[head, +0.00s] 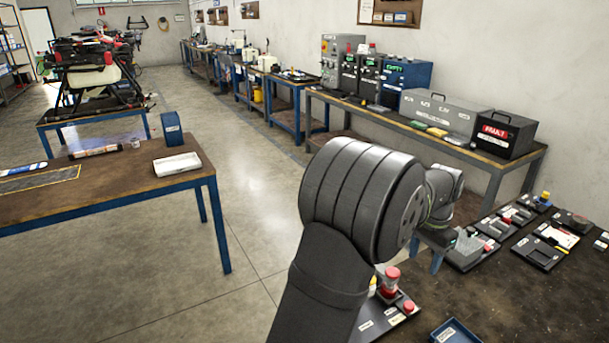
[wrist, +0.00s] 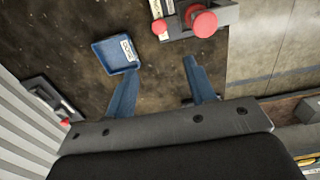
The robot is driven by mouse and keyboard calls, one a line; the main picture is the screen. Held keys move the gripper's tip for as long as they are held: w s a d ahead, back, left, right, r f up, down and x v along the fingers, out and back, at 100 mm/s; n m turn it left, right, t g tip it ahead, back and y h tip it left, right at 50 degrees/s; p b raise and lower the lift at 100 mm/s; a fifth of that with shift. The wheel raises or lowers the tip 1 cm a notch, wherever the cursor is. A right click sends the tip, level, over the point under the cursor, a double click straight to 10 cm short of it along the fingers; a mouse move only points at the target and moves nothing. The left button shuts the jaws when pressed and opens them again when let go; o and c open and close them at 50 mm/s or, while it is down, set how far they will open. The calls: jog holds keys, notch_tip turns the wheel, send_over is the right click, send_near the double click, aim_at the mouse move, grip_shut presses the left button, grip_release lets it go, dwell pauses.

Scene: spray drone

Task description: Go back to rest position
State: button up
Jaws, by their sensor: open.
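My gripper shows in the wrist view (wrist: 160,88) with its two blue fingers spread apart and nothing between them. Below the fingers is the dark brown top of the workbench (head: 490,300).
A small blue tray (wrist: 116,54) with a label lies by the left finger. A holder with red-capped parts (wrist: 190,22) stands just beyond the fingers; it also shows in the head view (head: 390,282). Several labelled trays (head: 540,252) lie on the bench. Open floor (head: 250,180) lies left.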

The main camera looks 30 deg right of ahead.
aim_at(410, 304)
notch_tip(410, 304, down, 16)
jog(key=shift+a+f, duration=0.1)
dwell(0.4)
notch_tip(410, 304, up, 17)
notch_tip(410, 304, down, 17)
jog(key=shift+f, duration=0.15)
jog(key=a, duration=1.7)
jog(key=shift+a+r, duration=0.2)
jog(key=shift+a, duration=0.05)
notch_tip(410, 304, up, 13)
jog(key=shift+a, duration=0.4)
